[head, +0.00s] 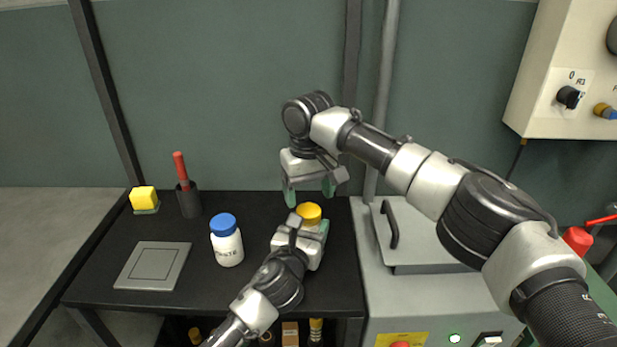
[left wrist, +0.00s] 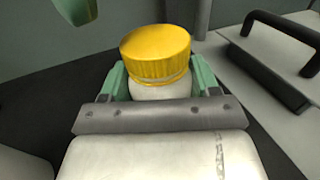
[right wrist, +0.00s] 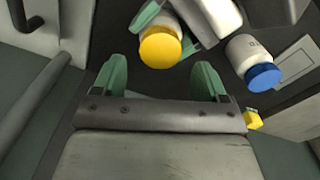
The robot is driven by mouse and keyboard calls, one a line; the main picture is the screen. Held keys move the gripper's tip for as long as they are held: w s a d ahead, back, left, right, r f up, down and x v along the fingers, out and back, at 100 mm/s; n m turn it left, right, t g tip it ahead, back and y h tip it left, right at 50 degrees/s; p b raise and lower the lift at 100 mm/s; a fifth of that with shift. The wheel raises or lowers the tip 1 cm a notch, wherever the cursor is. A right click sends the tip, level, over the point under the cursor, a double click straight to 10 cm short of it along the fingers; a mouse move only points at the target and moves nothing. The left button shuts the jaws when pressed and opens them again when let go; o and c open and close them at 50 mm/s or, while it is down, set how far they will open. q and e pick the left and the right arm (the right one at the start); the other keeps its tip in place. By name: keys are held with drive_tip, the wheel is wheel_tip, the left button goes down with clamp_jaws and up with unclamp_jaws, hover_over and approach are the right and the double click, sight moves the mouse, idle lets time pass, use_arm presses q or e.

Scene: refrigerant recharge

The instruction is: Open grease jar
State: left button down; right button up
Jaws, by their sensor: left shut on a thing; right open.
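The grease jar has a yellow lid (head: 309,212) and a white body, which shows in the left wrist view (left wrist: 160,91). It stands upright at the right part of the black table, with its lid on. My left gripper (head: 314,234) is shut on the jar's body below the lid, with the green fingers on both sides. My right gripper (head: 310,192) is open and empty, pointing down, above and slightly behind the jar. In the right wrist view the yellow lid (right wrist: 160,50) lies beyond the open fingers (right wrist: 165,78).
A white bottle with a blue cap (head: 227,240) stands left of my left gripper. A grey square plate (head: 153,265), a dark cup with a red-handled tool (head: 188,199) and a yellow sponge (head: 144,198) are further left. A grey machine with a black handle (head: 391,226) adjoins on the right.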

sight(309, 210)
drive_tip(key=shift+f, duration=2)
drive_tip(key=shift+c, duration=0.4)
drive_tip(key=c, duration=0.9)
drive_tip(key=shift+o, duration=0.2)
drive_tip(key=shift+n, duration=1.5)
drive_tip(key=shift+r, duration=0.25)
drive_tip(key=shift+r, duration=0.85)
